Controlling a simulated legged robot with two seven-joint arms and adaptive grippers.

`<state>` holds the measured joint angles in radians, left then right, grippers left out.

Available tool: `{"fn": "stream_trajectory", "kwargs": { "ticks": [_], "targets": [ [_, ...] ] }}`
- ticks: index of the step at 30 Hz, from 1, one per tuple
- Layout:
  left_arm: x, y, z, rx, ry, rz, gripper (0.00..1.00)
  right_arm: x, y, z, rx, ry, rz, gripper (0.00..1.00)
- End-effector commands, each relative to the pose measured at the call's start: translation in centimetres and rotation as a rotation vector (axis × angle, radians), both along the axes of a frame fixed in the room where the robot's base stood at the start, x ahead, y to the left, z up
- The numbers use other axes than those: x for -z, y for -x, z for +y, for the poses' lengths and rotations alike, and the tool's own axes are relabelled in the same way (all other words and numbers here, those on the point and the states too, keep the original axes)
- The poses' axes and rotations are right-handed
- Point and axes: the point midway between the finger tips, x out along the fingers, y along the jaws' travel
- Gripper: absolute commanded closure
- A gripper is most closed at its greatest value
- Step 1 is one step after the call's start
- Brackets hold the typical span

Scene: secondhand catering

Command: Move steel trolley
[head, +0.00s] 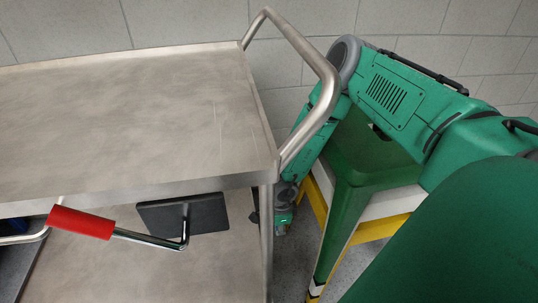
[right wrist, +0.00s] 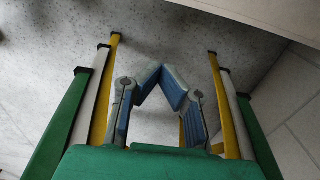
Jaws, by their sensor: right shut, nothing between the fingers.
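The steel trolley (head: 130,110) fills the left of the head view, with a bare top shelf and a bent tube handle (head: 312,62) at its right end. My right arm reaches down just right of the handle. My right gripper (head: 282,222) hangs low beside the trolley's right corner post, below top-shelf height; I see no contact with the handle. In the right wrist view the right gripper (right wrist: 161,75) is shut, its blue-padded fingers meeting at the tips with nothing between them. My left gripper is not in view.
Nested stools, green (head: 345,215), white (head: 392,206) and yellow (head: 385,229), stand close right of the trolley, beside my right arm. A red-handled tool (head: 82,222) with a dark square plate shows at the lower shelf (head: 130,270). A tiled wall (head: 190,22) stands behind.

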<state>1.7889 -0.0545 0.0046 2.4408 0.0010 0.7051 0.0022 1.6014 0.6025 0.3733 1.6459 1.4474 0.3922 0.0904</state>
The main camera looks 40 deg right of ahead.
Motion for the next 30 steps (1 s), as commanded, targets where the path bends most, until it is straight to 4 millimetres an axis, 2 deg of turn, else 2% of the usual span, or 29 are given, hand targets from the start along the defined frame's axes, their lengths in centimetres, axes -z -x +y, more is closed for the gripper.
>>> {"fn": "stream_trajectory", "kwargs": {
  "ticks": [5,15,21,30],
  "targets": [
    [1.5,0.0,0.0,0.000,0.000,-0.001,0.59,3.0,0.1,0.1,-0.001,0.002,0.002,1.00],
    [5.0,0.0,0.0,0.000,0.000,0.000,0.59,10.3,0.1,0.1,-0.001,-0.001,0.002,1.00],
    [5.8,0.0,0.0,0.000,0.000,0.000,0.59,9.6,-1.6,2.7,-0.002,-0.001,-0.002,1.00],
    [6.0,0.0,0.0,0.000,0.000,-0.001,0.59,9.4,-2.1,3.5,0.000,0.001,0.001,1.00]
  ]
}}
